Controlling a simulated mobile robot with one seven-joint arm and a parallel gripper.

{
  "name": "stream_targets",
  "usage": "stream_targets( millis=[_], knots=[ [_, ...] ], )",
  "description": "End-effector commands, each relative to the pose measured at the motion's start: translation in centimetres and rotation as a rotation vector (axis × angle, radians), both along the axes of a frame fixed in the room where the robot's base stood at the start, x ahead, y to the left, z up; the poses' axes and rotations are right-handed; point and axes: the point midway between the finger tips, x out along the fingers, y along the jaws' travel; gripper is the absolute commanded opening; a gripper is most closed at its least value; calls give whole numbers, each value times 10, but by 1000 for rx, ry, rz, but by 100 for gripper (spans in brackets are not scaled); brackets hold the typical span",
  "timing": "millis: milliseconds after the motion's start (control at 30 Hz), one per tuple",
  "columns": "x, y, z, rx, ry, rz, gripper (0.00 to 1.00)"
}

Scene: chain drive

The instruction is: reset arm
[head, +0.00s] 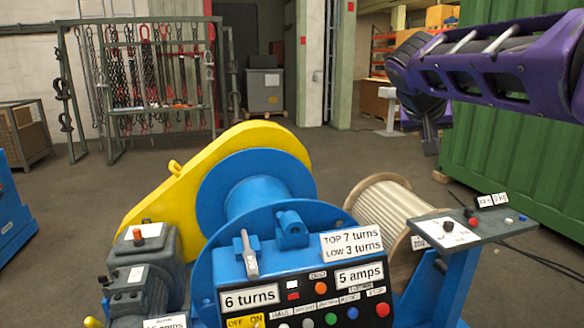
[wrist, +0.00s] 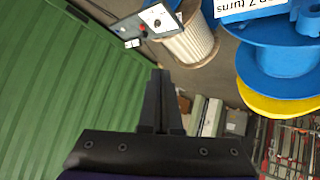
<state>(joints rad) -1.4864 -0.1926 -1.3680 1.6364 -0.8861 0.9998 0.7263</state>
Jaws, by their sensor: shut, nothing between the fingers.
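My arm, purple with dark parts, reaches in from the upper right of the head view. My gripper (head: 430,145) hangs at its end, pointing down in the air, to the right of the blue winch drum (head: 250,190) and above the floor. In the wrist view my gripper (wrist: 158,75) has its dark fingers together, with nothing between them. It touches nothing that I can see.
A control panel (head: 308,300) with a lever and several buttons stands at the front. A yellow guard (head: 225,160), a ribbed spool (head: 385,205) and a side panel (head: 450,234) surround it. A green container (head: 520,150) stands close on the right. The floor behind is open.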

Motion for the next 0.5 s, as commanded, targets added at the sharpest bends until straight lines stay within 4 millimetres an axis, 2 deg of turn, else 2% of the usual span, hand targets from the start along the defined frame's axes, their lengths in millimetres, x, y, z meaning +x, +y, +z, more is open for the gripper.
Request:
stream_targets(
  millis=[33, 267, 367, 500],
  knots=[
    [-6, 1, -9, 14, 28, 15, 0],
    [-32, 6, -44, 110, 112, 79, 0],
    [-49, 11, -57, 160, 145, 116, 0],
    [-82, 23, -73, 241, 187, 182, 0]
  ],
)
